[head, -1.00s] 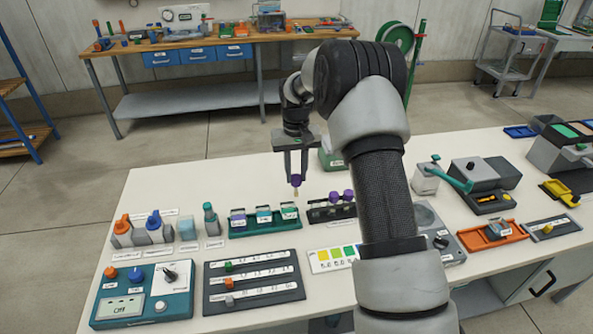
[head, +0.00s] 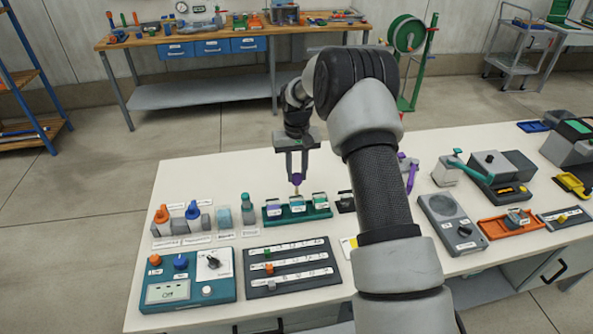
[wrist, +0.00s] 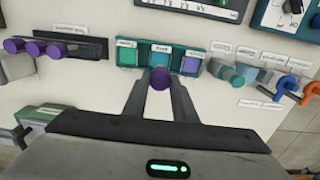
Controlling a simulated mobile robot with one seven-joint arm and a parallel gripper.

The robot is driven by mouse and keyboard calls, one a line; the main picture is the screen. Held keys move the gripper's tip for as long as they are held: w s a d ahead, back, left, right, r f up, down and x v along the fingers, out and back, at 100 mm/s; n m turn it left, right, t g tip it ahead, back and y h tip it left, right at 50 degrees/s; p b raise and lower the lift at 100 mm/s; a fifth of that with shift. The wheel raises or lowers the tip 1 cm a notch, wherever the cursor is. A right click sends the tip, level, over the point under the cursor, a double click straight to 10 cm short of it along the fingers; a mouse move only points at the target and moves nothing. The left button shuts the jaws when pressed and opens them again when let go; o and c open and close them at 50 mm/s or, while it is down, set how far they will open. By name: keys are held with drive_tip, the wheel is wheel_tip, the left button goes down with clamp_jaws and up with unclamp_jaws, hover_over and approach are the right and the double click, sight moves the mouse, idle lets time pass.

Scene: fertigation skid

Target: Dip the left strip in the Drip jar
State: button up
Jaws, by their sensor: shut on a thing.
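My gripper (head: 297,172) is shut on a strip by its purple knob (head: 297,180); a short pale end hangs below. In the wrist view the knob (wrist: 160,79) sits between the fingertips. Beneath is a green jar rack (head: 318,215) with three labelled jars: a lavender jar (wrist: 191,65), a blue jar (wrist: 161,60) and a green jar (wrist: 127,57). The strip is over or just in front of the middle jar; its height above it is unclear. The jar labels are too small to read surely. Several purple knobs (wrist: 33,47) sit in a dark strip rack (wrist: 85,47).
In front lie a dark slider panel (head: 291,267) and a teal control box (head: 186,280). My arm hides part of the bench.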

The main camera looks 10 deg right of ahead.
sight(297, 190)
drive_tip(key=shift+f+b, duration=2.65)
drive_tip(key=shift+f, duration=1.45)
drive_tip(key=shift+r+p, duration=2.15)
drive_tip(key=shift+r, duration=2.15)
